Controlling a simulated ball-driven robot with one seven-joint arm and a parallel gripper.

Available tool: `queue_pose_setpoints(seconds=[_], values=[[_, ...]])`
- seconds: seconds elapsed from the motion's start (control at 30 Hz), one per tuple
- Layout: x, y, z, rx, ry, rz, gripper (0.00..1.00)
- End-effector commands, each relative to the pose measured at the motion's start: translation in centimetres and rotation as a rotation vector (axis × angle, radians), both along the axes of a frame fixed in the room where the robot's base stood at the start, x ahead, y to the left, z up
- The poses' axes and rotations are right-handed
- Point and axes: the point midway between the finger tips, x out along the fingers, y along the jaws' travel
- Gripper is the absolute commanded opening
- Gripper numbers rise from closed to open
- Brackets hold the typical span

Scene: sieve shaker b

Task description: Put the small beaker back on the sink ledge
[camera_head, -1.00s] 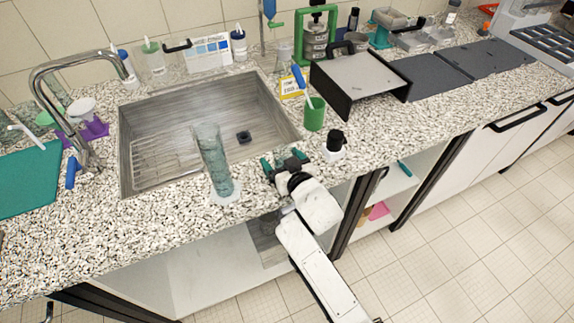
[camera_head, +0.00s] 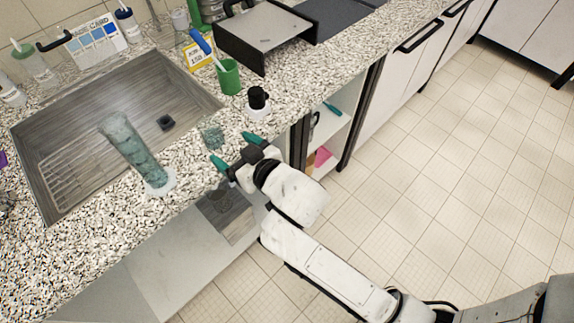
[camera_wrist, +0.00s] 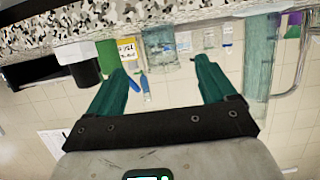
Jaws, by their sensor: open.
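The small beaker (camera_head: 211,136), clear teal-tinted glass, is on the speckled counter strip between the sink (camera_head: 110,125) and the counter's front edge. My gripper (camera_head: 232,150) is open at that edge, its two green fingers spread and pointing toward the beaker. In the wrist view, which is upside down, the beaker (camera_wrist: 158,48) shows between and beyond the open fingers of my gripper (camera_wrist: 163,78). I see no finger touching it. Its base is hard to make out.
A tall glass cylinder (camera_head: 130,148) stands left of the beaker. A black-capped bottle (camera_head: 258,103) and a green cup (camera_head: 229,77) stand to its right and behind. A black-sided device (camera_head: 265,38) is farther back. The open shelf (camera_head: 335,125) lies below the counter.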

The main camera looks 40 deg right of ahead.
Motion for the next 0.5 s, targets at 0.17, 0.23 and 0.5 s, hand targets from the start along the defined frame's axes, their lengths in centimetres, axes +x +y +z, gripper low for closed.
queue_pose_setpoints(seconds=[0.17,0.23,0.5], values=[[-0.1,-0.1,-0.1,-0.001,0.007,-0.003,0.84],[-0.6,-0.7,-0.8,-0.005,0.04,-0.016,0.84],[-9.6,-6.2,-8.2,-0.025,0.507,-0.124,0.84]])
